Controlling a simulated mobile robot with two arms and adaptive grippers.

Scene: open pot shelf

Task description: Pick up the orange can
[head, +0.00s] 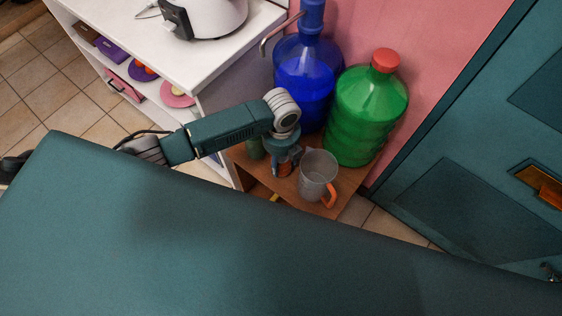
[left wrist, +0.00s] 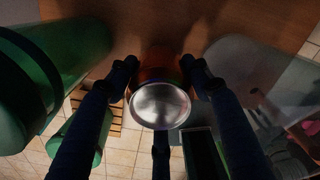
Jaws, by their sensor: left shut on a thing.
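The orange can (head: 284,170) stands on the brown wooden shelf (head: 330,206), mostly hidden under my left gripper (head: 285,160) in the head view. In the left wrist view the can (left wrist: 160,106) shows a round silver top and an orange side. The fingertips of my left gripper (left wrist: 160,76) press on both sides of it, so the gripper is shut on the can. I cannot tell whether the can is clear of the shelf. My right gripper is not in view.
A clear pitcher (head: 317,172) with an orange handle stands close to the right of the can. A large green bottle (head: 365,118) and a blue bottle (head: 304,82) stand behind. A white cabinet (head: 215,62) is further left.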

